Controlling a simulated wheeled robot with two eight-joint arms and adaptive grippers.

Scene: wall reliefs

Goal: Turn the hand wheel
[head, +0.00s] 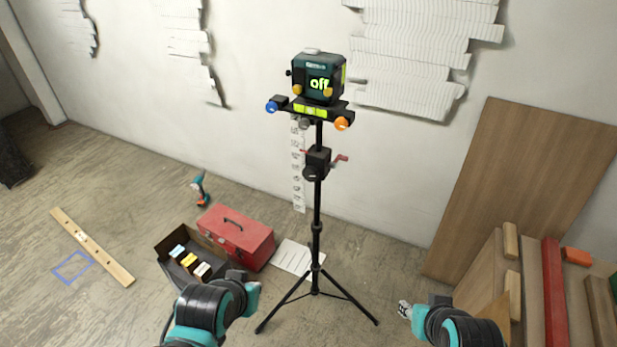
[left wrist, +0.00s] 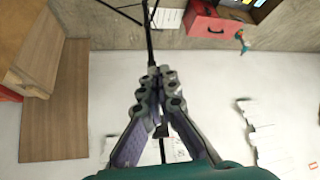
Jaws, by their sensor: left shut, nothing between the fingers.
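I cannot tell which part is the hand wheel. In the left wrist view my left gripper (left wrist: 160,76) is shut and empty, its fingertips in front of the tripod pole (left wrist: 150,40); contact cannot be told. In the head view the left fingers are hidden. Only a small silvery part of my right gripper (head: 404,309) shows at the lower right.
A red toolbox (head: 238,235), an open dark box (head: 168,243) with small packages and a teal drill (head: 200,188) are on the floor left of the tripod. A wooden panel (head: 520,180) and boards lean at the right. White reliefs hang on the wall.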

